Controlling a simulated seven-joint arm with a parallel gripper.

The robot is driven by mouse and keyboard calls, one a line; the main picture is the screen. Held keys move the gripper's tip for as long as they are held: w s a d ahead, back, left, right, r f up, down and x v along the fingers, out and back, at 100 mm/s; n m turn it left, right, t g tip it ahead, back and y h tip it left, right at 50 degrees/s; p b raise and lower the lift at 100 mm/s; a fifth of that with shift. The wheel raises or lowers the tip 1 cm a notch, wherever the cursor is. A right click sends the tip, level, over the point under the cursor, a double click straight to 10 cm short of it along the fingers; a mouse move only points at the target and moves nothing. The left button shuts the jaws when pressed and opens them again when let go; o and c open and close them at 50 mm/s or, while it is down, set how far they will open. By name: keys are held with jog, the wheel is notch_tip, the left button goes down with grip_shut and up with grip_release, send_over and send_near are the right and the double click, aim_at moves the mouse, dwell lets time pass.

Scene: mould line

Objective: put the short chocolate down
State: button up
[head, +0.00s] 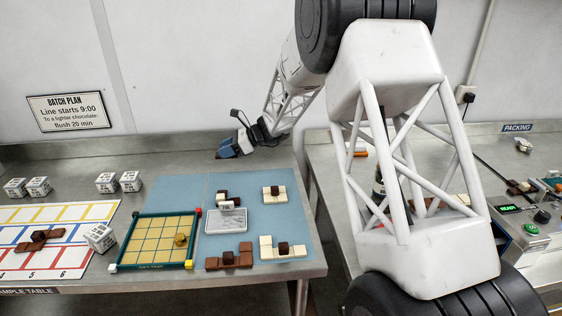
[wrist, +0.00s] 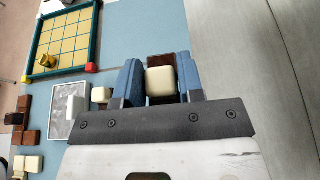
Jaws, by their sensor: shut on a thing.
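My gripper (head: 227,149) is over the back part of the sample table, behind the blue mat (head: 186,190). Its blue fingers, clear in the wrist view (wrist: 160,84), are shut on a chocolate with a brown part (wrist: 160,61) and a cream block (wrist: 161,82). In the head view only a small brown bit of this chocolate shows beside the fingers. I cannot tell its full length, or whether it touches the surface below.
On the mat are a green-framed grid board (head: 118,240) with a gold knob, a grey tray (head: 213,228) and several brown and cream chocolates, one of them cream (head: 275,198). White printed cubes (head: 38,187) stand at left. The mat's back part looks clear.

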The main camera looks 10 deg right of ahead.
notch_tip(320, 180, up, 5)
jog(key=shift+f, duration=0.1)
jog(key=s+d+f+n+g+h, duration=0.2)
jog(key=s+d+n+g+h, duration=0.1)
jog(key=s+d+n+g, duration=0.1)
jog(key=s+d+f+n+g+h, duration=0.3)
jog(key=s+d+n+g, duration=0.1)
jog(key=s+d+n, duration=0.2)
jog(key=s+d+f+n+g+h, duration=0.3)
jog(key=s+d+n+g, duration=0.1)
jog(key=s+d+g, duration=0.1)
jog(key=shift+s+n+h, duration=0.3)
jog(key=shift+s+n, duration=0.1)
jog(key=shift+s, duration=0.15)
jog(key=s+d+r+n+t+h, duration=0.2)
jog(key=d+r+n+t+h, duration=0.2)
jog(key=d+n+t+h, duration=0.45)
jog(key=s+d+r+n+t+h, duration=0.4)
jog(key=d+n+h, duration=0.5)
jog(key=d+n, duration=0.45)
jog(key=shift+m+t, duration=0.25)
jog(key=shift+m, duration=0.15)
jog(key=f, duration=0.3)
jog(key=w+f, duration=0.1)
jog(key=f, duration=0.5)
jog(key=shift+w+f, duration=0.2)
jog(key=shift+f, duration=0.1)
jog(key=shift+w, duration=0.1)
